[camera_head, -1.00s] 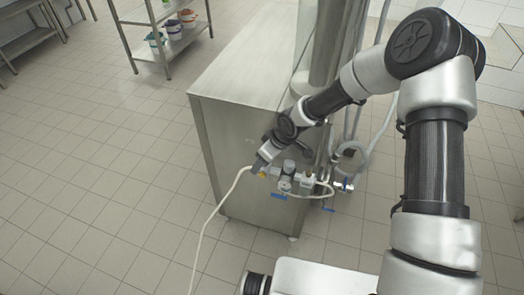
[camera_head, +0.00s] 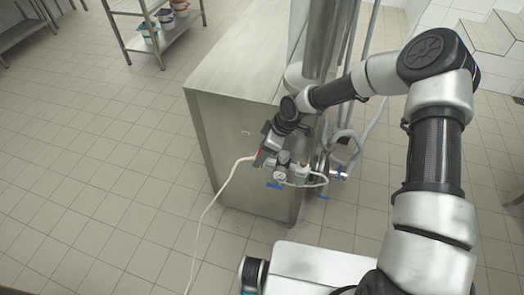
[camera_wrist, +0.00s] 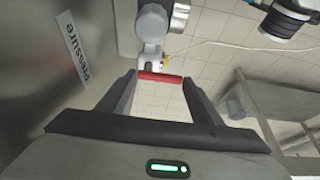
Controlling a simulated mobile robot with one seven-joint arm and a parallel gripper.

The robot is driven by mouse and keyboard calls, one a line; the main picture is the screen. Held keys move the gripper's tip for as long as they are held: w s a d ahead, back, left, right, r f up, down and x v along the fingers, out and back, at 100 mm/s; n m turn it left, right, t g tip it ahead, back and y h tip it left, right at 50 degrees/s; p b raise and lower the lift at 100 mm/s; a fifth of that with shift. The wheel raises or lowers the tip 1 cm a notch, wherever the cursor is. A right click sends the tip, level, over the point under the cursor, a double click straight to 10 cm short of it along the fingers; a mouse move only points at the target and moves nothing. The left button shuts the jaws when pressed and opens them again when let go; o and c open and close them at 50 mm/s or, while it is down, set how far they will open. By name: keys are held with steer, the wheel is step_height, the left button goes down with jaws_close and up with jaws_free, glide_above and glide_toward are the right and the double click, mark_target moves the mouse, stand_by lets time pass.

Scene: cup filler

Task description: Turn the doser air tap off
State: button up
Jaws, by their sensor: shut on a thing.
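The air tap's red handle (camera_wrist: 160,77) shows in the wrist view as a short bar lying across between my fingertips. Its grey metal body (camera_wrist: 152,25) is just beyond the handle. My gripper (camera_wrist: 160,80) is shut on the red handle, with one dark finger at each end of it. In the head view my gripper (camera_head: 264,154) is at the left end of the air fittings on the steel cabinet's front. There the tap is mostly hidden by the gripper, with only a bit of red showing.
The steel cabinet (camera_head: 222,150) stands close behind the fittings. A blue lever (camera_head: 274,185) and a gauge (camera_head: 280,176) sit right of my gripper. A white hose (camera_head: 208,210) hangs to the floor on the left. A "Pressure" label (camera_wrist: 73,48) is on the panel.

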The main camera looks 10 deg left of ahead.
steer(key=o, duration=1.1)
steer(key=shift+c, duration=0.2)
steer(key=p+v, duration=0.1)
steer(key=v, duration=1.6)
steer(key=shift+r, duration=0.25)
